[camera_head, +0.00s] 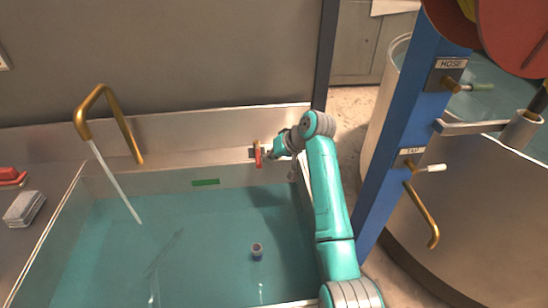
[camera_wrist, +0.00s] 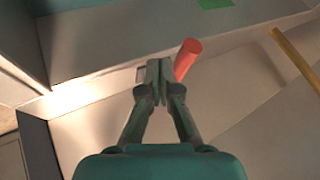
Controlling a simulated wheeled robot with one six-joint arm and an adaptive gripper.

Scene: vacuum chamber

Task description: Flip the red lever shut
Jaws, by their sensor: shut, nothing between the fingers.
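The red lever (camera_head: 258,154) is on the back wall of the water-filled sink, near its right end, with a brass part at its top. In the wrist view the lever (camera_wrist: 187,58) is a short red cylinder, tilted, just right of my fingertips. My gripper (camera_head: 269,153) is close to the lever's right side in the head view. In the wrist view my gripper (camera_wrist: 155,78) has its fingers together with nothing between them. I cannot tell whether a finger touches the lever. The lever's base is partly hidden behind the fingers.
Water runs from a brass faucet (camera_head: 100,100) into the sink (camera_head: 218,178). A small cup (camera_head: 257,251) is in the water. A green label (camera_head: 205,182) is on the sink wall. A blue post (camera_head: 400,145) with HOSE and TAP handles stands right of my arm.

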